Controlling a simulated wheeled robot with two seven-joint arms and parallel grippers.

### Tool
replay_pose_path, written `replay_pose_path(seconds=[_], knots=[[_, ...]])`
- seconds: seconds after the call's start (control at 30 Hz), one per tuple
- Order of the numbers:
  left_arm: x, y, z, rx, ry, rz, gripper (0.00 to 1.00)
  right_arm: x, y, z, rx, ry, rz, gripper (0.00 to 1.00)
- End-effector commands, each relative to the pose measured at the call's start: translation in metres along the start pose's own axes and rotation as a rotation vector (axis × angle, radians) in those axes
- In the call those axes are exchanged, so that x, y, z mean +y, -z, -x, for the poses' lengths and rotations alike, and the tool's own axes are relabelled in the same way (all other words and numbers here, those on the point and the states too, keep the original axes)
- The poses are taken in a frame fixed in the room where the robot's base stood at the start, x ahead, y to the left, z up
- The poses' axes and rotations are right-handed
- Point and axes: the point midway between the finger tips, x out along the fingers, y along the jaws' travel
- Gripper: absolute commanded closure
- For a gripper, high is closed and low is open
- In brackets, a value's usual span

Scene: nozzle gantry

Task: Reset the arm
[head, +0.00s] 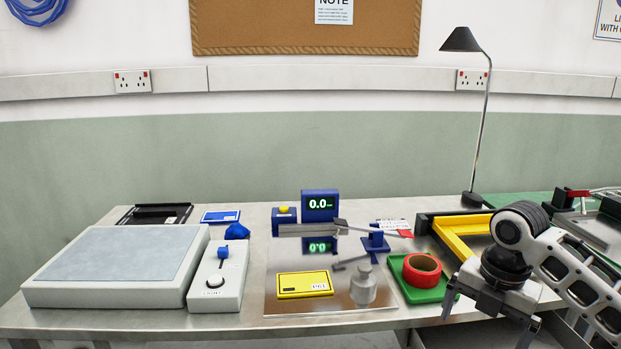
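A metal plate (285,300) in the middle of the bench carries a blue display unit (320,206) reading 0.0. A grey bar (305,230) lies in front of the display, and a thin arm (365,229) reaches right from its end. The thin arm passes over a blue post (375,243) and ends at a red tip (406,234). My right gripper (488,318) is over the front edge of the bench, right of the plate. Its fingers are apart with nothing seen between them. It is well away from the thin arm. My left gripper is not in view.
A yellow labelled block (305,284) and a grey weight (363,284) stand on the plate. Red tape (422,269) sits in a green tray (414,290) beside my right gripper. A switch box (217,283) and a large flat box (110,290) stand left. A lamp (483,120) rises behind.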

Motion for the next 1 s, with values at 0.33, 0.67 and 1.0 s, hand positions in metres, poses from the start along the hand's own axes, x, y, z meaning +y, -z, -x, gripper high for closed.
replay_pose_path(seconds=[0.33, 0.67, 1.0], knots=[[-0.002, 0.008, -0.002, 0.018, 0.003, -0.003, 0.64, 0.033, 0.042, -0.085, 0.019, -0.17, -0.295, 0.0], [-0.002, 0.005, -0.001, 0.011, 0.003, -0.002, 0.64, 0.046, 0.133, -0.191, 0.186, -0.485, -0.945, 0.0], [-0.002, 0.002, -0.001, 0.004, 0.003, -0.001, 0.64, -0.023, 0.212, -0.231, 0.445, -0.808, -1.766, 0.0]])
